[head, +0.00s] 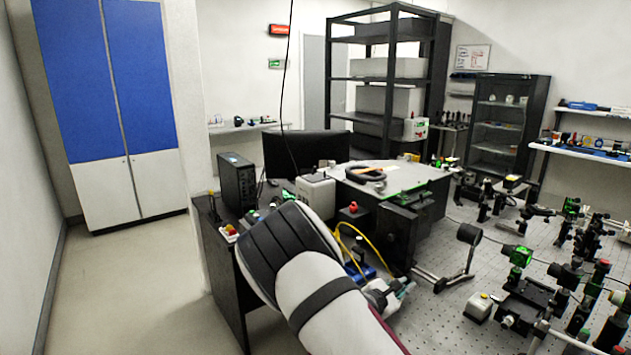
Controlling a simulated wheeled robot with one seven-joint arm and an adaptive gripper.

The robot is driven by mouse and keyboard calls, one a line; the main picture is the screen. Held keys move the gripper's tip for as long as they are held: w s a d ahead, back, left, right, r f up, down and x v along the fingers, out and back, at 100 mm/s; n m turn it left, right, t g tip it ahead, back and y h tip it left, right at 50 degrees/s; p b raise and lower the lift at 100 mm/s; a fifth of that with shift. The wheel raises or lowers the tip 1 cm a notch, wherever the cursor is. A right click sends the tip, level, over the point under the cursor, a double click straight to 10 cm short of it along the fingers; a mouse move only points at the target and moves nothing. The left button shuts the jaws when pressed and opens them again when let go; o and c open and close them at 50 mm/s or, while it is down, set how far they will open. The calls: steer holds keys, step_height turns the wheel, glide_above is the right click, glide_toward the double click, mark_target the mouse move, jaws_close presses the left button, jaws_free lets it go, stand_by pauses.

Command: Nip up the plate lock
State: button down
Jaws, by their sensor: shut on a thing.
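My gripper (393,294) is low in the middle of the head view, beyond my white and black arm, over the near left edge of the perforated bench (445,315). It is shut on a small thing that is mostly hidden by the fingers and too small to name. I cannot make out the plate lock for certain. A blue part (366,271) with a dark post shows just behind the gripper; I cannot tell whether they touch.
A dark box-shaped unit (398,237) and a round black mount on an angled stand (467,236) are behind the gripper. A small white box (478,307) and several optical mounts stand to the right. A yellow cable (362,238) loops close behind my arm. Clear floor (140,275) lies left.

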steer(key=shift+a, duration=0.1)
stand_by(0.3)
steer(key=shift+s+r+p, duration=0.2)
steer(key=shift+s+p, duration=0.05)
steer(key=shift+p, duration=0.25)
steer(key=shift+a+f+p+v, duration=0.1)
steer(key=shift+f+p+v, duration=0.15)
steer(key=shift+v, duration=0.7)
steer(key=shift+a+f+p+v, duration=0.15)
steer(key=shift+p+v, duration=0.25)
steer(key=shift+v, duration=0.5)
steer(key=shift+f+p+v, duration=0.2)
steer(key=shift+p+v, duration=0.1)
steer(key=shift+v, duration=0.65)
steer(key=shift+w, duration=0.1)
steer(key=shift+a, duration=0.1)
